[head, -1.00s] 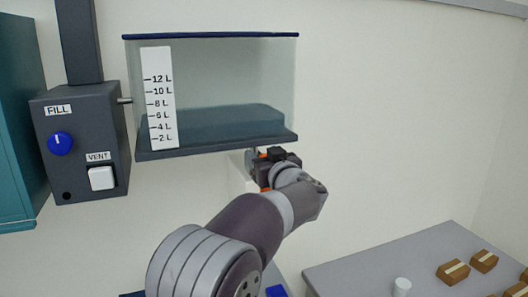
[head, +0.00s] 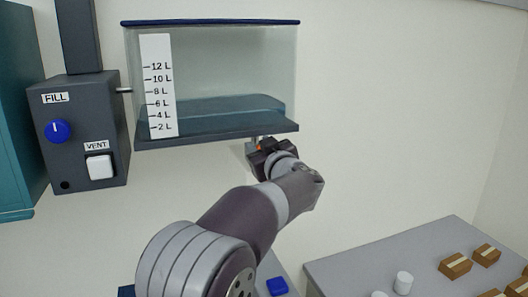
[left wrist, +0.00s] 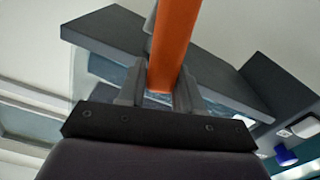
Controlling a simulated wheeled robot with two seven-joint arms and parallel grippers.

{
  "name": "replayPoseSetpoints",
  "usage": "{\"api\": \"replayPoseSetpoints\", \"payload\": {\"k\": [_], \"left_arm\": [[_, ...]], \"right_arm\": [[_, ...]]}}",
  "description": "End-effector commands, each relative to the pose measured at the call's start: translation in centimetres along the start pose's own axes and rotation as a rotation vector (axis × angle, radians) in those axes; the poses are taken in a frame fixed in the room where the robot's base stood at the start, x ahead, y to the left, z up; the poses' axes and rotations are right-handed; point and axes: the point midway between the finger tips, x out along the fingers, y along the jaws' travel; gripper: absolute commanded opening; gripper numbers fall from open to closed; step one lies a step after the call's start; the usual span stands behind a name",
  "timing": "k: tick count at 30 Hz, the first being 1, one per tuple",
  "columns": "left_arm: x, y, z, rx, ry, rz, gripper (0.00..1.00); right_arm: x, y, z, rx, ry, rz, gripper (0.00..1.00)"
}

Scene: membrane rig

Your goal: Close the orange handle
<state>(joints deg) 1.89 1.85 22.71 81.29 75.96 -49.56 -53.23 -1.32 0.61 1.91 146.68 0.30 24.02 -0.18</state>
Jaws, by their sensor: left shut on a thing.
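The orange handle (left wrist: 173,45) runs between the two fingers of my left gripper (left wrist: 160,90) in the left wrist view. The fingers are shut on it. In the head view my left gripper (head: 260,150) is just under the right part of the tank's dark base, and only a small bit of orange (head: 260,147) shows there. The gripper hides most of the handle and its mount. The clear tank (head: 225,60) above holds bluish liquid (head: 225,110), its surface near the 4 to 6 L marks. My right gripper is not in view.
A dark grey box with a blue FILL knob (head: 58,131) and a white VENT switch (head: 99,166) stands left of the tank. A grey table (head: 345,270) at the lower right holds several brown boxes and white cylinders. The wall right of the tank is bare.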

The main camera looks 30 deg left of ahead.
Motion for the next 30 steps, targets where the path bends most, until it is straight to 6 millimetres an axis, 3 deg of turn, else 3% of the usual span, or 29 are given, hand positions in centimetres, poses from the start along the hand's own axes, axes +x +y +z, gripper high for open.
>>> {"api": "replayPoseSetpoints", "payload": {"k": [30], "left_arm": [[0.0,-4.2,2.7,-0.955,-0.001,-0.002,0.04]], "right_arm": [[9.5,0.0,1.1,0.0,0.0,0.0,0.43]]}}
